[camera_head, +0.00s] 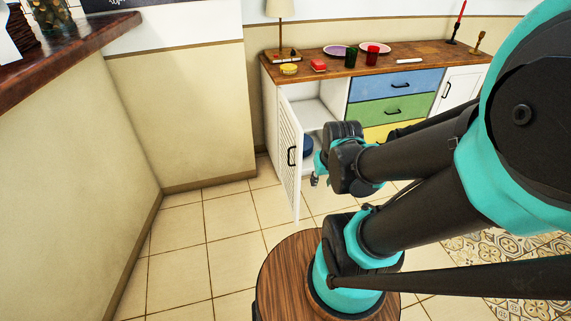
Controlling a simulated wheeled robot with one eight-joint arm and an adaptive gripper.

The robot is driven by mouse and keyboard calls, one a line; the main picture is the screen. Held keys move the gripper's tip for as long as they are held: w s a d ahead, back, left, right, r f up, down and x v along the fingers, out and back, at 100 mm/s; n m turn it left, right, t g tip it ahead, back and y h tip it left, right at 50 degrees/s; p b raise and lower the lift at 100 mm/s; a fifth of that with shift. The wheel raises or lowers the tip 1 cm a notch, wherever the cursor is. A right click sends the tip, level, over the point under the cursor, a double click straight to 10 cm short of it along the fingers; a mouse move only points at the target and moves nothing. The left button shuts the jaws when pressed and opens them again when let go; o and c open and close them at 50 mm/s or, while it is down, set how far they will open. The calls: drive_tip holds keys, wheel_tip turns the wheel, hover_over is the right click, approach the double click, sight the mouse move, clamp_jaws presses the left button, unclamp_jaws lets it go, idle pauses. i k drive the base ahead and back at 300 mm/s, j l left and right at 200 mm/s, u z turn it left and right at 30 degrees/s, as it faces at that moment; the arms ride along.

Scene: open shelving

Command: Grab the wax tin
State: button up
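A small round yellow tin (289,69) sits on the wooden top of the sideboard (430,54), near its left end. It may be the wax tin, but I cannot read any label. A small red item (318,66) lies just right of it. My gripper (315,181) shows only in part, low in front of the sideboard's open compartment and well below the top. My arm hides most of it, so I cannot tell whether it is open or shut. It is apart from the yellow tin.
A white slatted door (290,150) stands open toward me. A dark blue item (308,145) is inside the compartment. A green cup (351,57), a red cup (373,55), plates (336,50) and a lamp (280,12) stand on top. Tiled floor (220,215) is clear at left.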

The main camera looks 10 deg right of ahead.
sight(287, 69)
drive_tip(key=z, duration=0.35)
drive_tip(key=i+j+z, duration=0.15)
drive_tip(key=z, duration=0.15)
drive_tip(key=i+j+z, duration=0.1)
drive_tip(key=j+z, duration=0.2)
drive_tip(key=j, duration=0.15)
drive_tip(key=i+j+z, duration=0.1)
drive_tip(key=j+z, duration=0.2)
